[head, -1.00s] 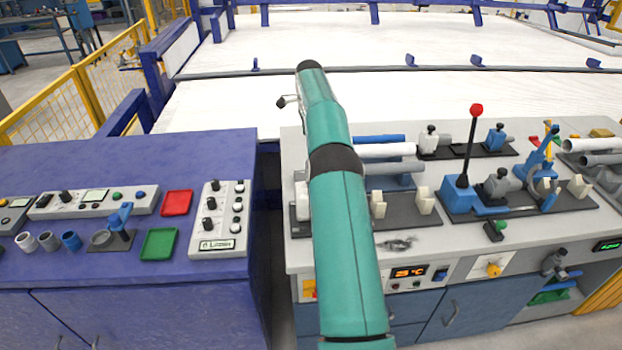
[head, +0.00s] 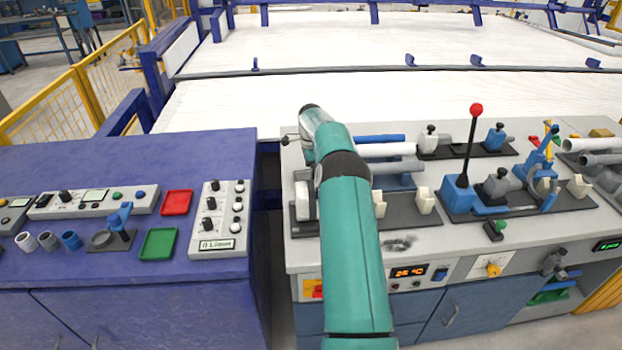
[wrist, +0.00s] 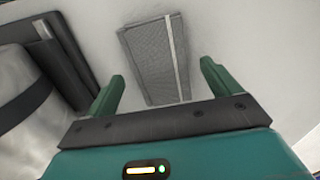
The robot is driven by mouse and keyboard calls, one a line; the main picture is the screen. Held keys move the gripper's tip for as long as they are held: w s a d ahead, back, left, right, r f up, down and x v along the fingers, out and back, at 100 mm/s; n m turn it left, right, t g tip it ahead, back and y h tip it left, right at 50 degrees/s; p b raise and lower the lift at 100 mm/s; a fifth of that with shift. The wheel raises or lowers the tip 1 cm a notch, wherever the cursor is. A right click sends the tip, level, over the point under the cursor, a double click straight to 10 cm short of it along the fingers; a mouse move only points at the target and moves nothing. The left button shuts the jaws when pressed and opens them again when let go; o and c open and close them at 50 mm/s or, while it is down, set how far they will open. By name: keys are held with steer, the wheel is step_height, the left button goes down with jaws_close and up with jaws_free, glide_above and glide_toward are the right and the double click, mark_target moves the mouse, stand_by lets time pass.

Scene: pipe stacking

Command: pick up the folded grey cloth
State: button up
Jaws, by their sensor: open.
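The folded grey cloth (wrist: 150,62) shows in the wrist view as a flat, dark grey, finely textured rectangle with a pale stripe along its right part. It lies on a pale surface. My gripper (wrist: 162,72) is open, with one green finger on each side of the cloth's lower part in the picture. Nothing is between the fingers that I can see touching them. How far the fingers are above the cloth is hard to tell. In the head view my teal arm hides the spot, and I cannot make out the cloth or the fingers there.
Pipe holders (head: 410,212) and pipes (head: 390,150) stand on the grey bench right of my arm. A red-knobbed lever (head: 470,150) rises farther right. The blue cabinet (head: 100,175) stands left across a gap. A dark fixture (wrist: 45,75) is close left in the wrist view.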

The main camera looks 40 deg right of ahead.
steer(key=shift+f, duration=0.6)
steer(key=c, duration=1.1)
step_height(320, 180, up, 10)
steer(key=shift+r, duration=0.1)
